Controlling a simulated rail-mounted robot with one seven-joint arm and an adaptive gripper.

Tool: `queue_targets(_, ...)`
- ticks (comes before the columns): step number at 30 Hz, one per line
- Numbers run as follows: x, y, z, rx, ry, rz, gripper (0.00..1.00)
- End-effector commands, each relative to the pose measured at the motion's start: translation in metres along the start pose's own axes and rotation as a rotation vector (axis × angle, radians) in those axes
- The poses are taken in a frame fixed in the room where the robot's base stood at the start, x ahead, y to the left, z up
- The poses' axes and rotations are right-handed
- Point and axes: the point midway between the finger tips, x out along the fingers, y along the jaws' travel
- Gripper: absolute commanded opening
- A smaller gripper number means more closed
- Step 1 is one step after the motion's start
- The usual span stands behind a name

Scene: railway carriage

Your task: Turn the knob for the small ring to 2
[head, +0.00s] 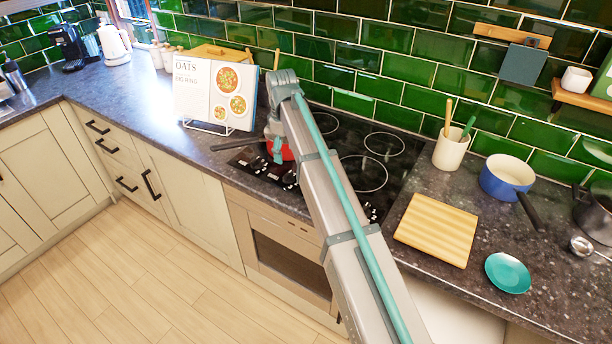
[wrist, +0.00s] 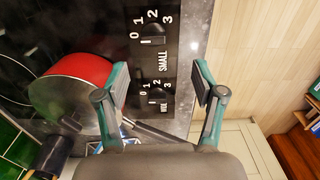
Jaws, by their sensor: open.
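The knob for the small ring (wrist: 153,38) is black and sits on the black control panel. White numbers 0 to 3 curve around it and SMALL is printed beside it. A light mark shows on its left side, near the 0; its exact setting is hard to read. My gripper (wrist: 160,82) is open and empty. Its fingers point at the panel, and a second knob (wrist: 157,97) lies in the gap between them. The small-ring knob lies just beyond the fingertips in the wrist view. In the head view my arm hides part of the panel.
A red pan (wrist: 70,82) stands close to my left finger, its dark handle passing below the second knob. A chopping board (head: 437,229) and a blue pan (head: 507,178) lie to the right of the hob.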

Motion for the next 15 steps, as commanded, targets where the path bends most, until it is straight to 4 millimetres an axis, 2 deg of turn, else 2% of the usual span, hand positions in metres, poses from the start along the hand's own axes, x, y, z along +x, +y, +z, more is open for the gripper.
queue_targets(3, -0.010, 0.006, -0.007, -0.003, 0.008, -0.001, 0.69)
queue_targets(7, -0.005, 0.005, -0.006, -0.003, 0.008, -0.003, 0.69)
queue_targets(15, 0.034, 0.004, -0.005, -0.002, 0.007, -0.004, 0.69)
